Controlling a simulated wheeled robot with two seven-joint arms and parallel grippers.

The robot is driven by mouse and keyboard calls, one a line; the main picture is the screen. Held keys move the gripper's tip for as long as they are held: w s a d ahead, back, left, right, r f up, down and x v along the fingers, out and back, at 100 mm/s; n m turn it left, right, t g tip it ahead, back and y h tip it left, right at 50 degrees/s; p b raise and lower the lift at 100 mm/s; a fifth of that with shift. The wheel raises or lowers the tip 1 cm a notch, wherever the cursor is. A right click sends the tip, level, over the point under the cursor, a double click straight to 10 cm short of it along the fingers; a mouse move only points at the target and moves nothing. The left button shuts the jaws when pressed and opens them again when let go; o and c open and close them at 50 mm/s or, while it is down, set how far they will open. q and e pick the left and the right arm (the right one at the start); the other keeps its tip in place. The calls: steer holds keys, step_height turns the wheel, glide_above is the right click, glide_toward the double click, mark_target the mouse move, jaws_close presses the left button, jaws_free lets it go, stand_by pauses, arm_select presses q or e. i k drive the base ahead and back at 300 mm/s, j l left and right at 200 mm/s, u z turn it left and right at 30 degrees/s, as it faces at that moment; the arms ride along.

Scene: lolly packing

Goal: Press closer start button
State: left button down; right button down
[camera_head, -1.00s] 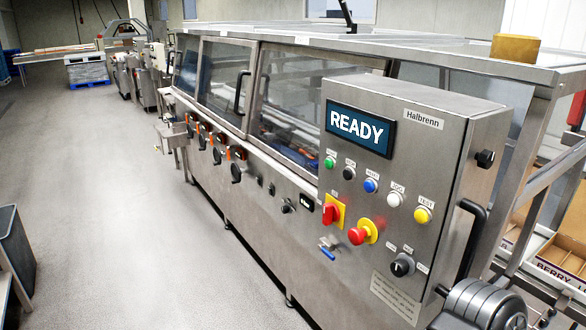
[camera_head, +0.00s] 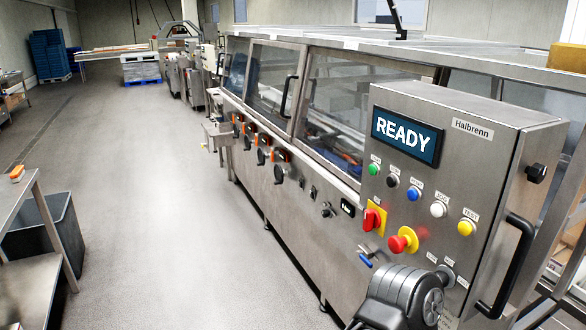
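The closer's control box (camera_head: 470,125) stands at the right, a steel cabinet marked Halbrenn. Its display (camera_head: 406,136) reads READY. Below the display runs a slanting row of buttons: green (camera_head: 373,169), black (camera_head: 392,181), blue (camera_head: 413,194), white (camera_head: 438,209) and yellow (camera_head: 465,228). The small labels above them are hard to read; the green one is at the left end. Below are a red rotary switch on a yellow plate (camera_head: 373,219) and a red mushroom button on a yellow collar (camera_head: 402,240). A grey ribbed part of my arm shows at lower right, in front of the box's lower part. Neither gripper shows.
The closer's long steel body (camera_head: 300,205) with clear guards runs back to the left. A black handle (camera_head: 508,268) sticks out from the box's right side. A dark bin (camera_head: 50,235) and a steel table stand at left. The floor (camera_head: 150,190) between is clear.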

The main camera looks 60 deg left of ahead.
mark_target(372, 168)
steer(key=u, duration=0.55)
steer(key=i+j, duration=0.1)
steer(key=j, duration=0.3)
steer(key=i+j, duration=0.1)
steer(key=j, duration=0.3)
steer(key=i+j, duration=0.1)
steer(key=j, duration=0.3)
steer(key=i+j, duration=0.1)
steer(key=j, duration=0.3)
